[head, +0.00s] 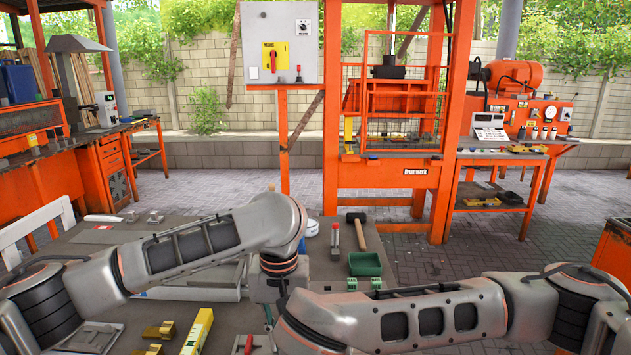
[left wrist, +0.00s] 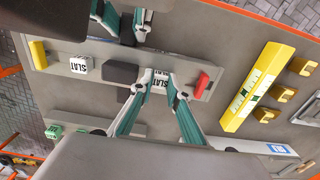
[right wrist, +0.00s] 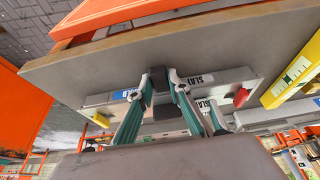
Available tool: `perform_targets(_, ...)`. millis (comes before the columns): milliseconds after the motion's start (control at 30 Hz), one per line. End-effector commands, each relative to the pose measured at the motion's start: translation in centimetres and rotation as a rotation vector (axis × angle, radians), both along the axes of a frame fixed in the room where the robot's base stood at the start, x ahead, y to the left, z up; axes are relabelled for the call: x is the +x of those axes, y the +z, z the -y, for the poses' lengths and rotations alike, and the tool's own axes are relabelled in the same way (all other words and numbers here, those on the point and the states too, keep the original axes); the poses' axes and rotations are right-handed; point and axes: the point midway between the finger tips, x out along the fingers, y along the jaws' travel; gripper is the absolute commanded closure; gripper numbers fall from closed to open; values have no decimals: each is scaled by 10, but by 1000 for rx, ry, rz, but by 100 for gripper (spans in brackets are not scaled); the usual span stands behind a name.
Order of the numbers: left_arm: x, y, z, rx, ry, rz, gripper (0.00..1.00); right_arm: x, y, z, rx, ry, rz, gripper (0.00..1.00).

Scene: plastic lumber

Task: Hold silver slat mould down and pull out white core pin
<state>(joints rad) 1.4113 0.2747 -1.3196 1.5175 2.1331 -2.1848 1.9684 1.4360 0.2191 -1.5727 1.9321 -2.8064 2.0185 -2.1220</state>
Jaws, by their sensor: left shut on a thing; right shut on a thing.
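The silver slat mould (left wrist: 65,67) is a long bar with SLAT labels, a yellow end (left wrist: 38,54) and a red end (left wrist: 201,86). It lies on the grey bench and also shows in the right wrist view (right wrist: 225,77). My left gripper (left wrist: 160,79) has its fingers either side of a label near the red end, shut on the mould. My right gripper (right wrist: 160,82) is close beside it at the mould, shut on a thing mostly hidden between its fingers. I cannot make out the white core pin. My arm links hide both fingertips in the head view.
A yellow level (head: 197,332) lies beside the mould's red end, with brass blocks (head: 160,330) next to it. Green blocks (head: 364,284), a green tray (head: 365,264) and a mallet (head: 357,229) lie farther along the bench. An orange press (head: 395,185) stands behind.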

Motion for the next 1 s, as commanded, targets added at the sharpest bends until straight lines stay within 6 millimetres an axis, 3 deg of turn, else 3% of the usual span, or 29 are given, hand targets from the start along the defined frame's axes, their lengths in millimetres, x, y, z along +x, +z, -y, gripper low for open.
perform_targets(1000, 1, 11, 0, -2, 0, 2, 100, -1, -1, 1, -2, 0, -3, 100)
